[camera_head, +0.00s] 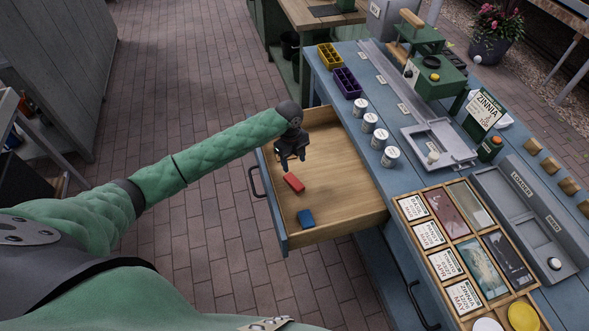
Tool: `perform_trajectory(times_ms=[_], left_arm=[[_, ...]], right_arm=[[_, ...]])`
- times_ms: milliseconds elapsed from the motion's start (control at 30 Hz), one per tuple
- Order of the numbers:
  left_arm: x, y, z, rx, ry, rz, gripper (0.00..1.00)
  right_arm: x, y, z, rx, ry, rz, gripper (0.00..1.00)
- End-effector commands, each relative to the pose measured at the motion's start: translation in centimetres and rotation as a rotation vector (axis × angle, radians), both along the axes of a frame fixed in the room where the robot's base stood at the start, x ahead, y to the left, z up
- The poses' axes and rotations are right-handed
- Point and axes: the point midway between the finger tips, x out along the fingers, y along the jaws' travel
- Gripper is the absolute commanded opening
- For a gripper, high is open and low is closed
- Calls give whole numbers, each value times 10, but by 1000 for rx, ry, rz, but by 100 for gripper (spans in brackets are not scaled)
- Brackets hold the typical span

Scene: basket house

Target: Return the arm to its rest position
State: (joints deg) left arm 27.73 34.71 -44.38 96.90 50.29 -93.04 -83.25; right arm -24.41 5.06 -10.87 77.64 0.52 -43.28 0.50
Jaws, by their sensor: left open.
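My left arm (190,163) is covered in green and stretches in from the left. My left gripper (289,163) hangs open, pointing down, over the open wooden drawer (345,180). A red block (293,183) lies in the drawer just below the fingertips, apart from them as far as I can tell. A blue block (305,218) lies closer to the drawer's near corner. My right gripper is not in view.
The drawer sticks out of a blue workbench (400,190). On the bench are white cans (368,122), a yellow tray (329,56), a purple tray (346,82), a green press (437,75) and a wooden compartment tray (447,238). Brick floor (200,250) is clear left of the drawer.

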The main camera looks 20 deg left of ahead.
Motion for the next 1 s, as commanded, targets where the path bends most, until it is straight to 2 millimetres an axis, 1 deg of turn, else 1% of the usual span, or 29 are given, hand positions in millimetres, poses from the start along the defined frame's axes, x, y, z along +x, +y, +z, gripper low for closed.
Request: perform_trajectory(times_ms=[200, 633, 733, 800, 900, 1000], left_arm=[[0, 1, 5, 1, 1, 1, 56], [0, 1, 5, 1, 1, 1, 56], [0, -3, 4, -4, 1, 0, 56], [-2, -12, 2, -8, 3, -1, 56], [-6, -34, 2, -7, 3, -2, 56], [-12, -63, 6, 0, 0, 0, 56]], right_arm=[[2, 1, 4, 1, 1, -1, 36], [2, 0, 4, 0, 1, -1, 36], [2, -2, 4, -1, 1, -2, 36], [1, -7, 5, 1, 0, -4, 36], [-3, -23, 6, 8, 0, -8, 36], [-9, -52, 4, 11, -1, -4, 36]])
